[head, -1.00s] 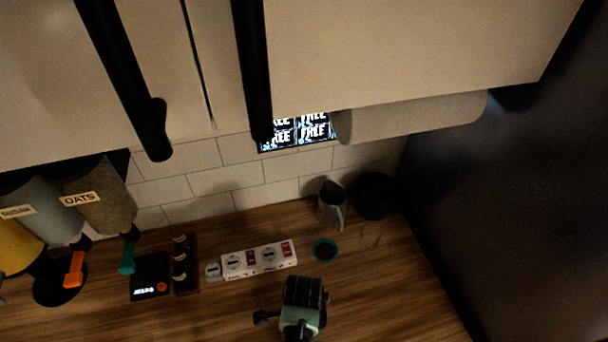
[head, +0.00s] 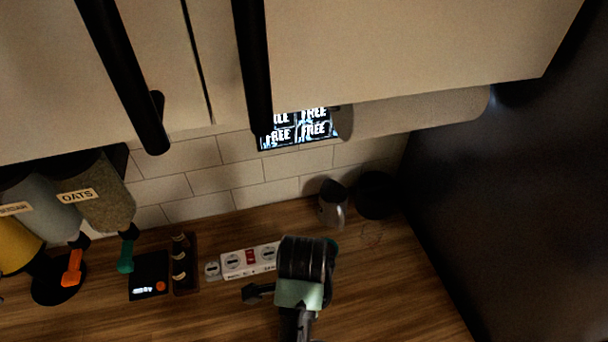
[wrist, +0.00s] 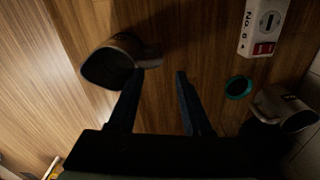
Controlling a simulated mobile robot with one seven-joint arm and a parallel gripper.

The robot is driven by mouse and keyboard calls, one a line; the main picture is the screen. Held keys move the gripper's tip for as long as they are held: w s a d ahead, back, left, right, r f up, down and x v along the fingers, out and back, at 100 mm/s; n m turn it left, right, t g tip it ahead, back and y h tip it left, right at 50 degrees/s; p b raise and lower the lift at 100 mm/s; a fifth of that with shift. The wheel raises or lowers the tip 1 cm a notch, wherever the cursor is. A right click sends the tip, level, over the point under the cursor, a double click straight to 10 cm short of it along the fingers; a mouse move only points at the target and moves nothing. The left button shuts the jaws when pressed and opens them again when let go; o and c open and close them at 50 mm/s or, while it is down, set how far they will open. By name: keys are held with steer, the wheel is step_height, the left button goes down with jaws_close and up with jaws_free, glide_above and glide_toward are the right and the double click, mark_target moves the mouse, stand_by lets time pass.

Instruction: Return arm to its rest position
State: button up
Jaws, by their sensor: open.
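My gripper (wrist: 160,72) is open in the wrist view, its two dark fingers apart with bare wood between them. A brownish cup-like vessel (wrist: 113,62) with a dark inside lies beyond the left finger. Its handle is close to that fingertip; I cannot tell whether they touch. In the head view my arm's black and pale green end (head: 303,275) is at the bottom centre, above the wooden counter (head: 400,300).
A power strip (head: 249,261), dark scale (head: 149,276) and rack (head: 184,264) lie left of my arm. A metal pitcher (head: 332,208) and dark round container (head: 375,195) stand behind. Cabinets with long black handles (head: 250,70) hang above. A dark panel (head: 500,200) bounds the right.

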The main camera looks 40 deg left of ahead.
stand_by(0.4)
steer(key=w+d+r+n+t+y, duration=0.3)
steer(key=w+r+t, duration=0.4)
steer(key=w+r, duration=0.7)
steer(key=w+d+r+n+t+h, duration=0.1)
steer(key=w+d+r+n+t, duration=0.2)
steer(key=r, duration=0.5)
steer(key=w+d+r+n+t+h, duration=0.1)
steer(key=w+d+r+n+t, duration=0.25)
steer(key=r, duration=0.55)
steer(key=s+d+r+t+h, duration=0.1)
steer(key=d+r+t, duration=0.3)
steer(key=d+r, duration=0.5)
steer(key=s+a+r+t+b, duration=0.3)
steer(key=s+r+t+b, duration=0.5)
steer(key=s+r, duration=0.5)
step_height(320, 180, up, 4)
steer(key=shift+r+t, duration=0.2)
steer(key=shift+t, duration=0.75)
